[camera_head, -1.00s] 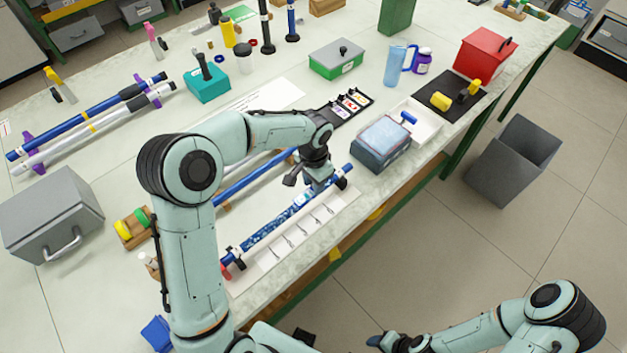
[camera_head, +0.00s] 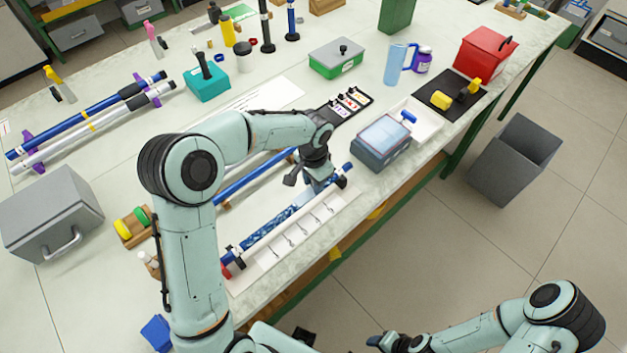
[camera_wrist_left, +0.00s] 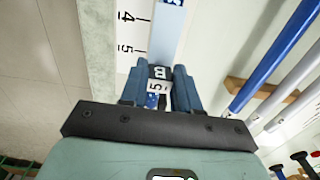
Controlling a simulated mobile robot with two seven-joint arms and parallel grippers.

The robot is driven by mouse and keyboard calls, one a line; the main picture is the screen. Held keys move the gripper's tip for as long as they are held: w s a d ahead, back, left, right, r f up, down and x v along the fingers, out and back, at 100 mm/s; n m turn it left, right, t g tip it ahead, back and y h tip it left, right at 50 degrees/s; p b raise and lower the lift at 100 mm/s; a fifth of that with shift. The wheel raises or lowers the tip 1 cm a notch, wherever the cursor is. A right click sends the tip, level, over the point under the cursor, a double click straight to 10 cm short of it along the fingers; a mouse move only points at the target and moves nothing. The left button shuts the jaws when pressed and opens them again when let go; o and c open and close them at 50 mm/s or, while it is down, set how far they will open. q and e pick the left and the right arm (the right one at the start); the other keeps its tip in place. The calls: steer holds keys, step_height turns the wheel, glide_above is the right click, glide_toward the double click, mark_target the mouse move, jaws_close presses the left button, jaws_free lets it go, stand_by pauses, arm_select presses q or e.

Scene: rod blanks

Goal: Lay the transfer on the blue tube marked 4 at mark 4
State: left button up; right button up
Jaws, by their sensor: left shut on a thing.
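The blue tube (camera_head: 268,233) with a mottled pattern lies along the front of the bench. A white strip with marks (camera_head: 297,233) runs beside it. In the left wrist view the marks 4 and 5 (camera_wrist_left: 124,48) stand left of a pale blue stretch (camera_wrist_left: 165,40) on the tube's line. My left gripper (camera_head: 320,186) is low over the tube's right part; in its wrist view (camera_wrist_left: 158,92) it is shut on a small black-and-white piece (camera_wrist_left: 158,72), apparently the transfer, near mark 5. Contact with the tube is unclear. My right gripper (camera_head: 380,342) is at the bottom, its jaws unclear.
A black tray with labelled cards (camera_head: 345,106) lies behind the gripper. A blue-grey box (camera_head: 381,148) stands right of the tube's end. Another blue tube (camera_head: 252,178) lies behind. A grey case (camera_head: 50,215) stands at left.

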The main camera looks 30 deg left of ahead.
arm_select(q)
steer(key=shift+w+r+p, duration=0.1)
steer(key=shift+r+p, duration=0.6)
steer(key=shift+r, duration=0.75)
step_height(320, 180, up, 4)
steer(key=shift+p, duration=0.85)
arm_select(e)
steer(key=shift+t, duration=0.3)
steer(key=w+r, duration=0.4)
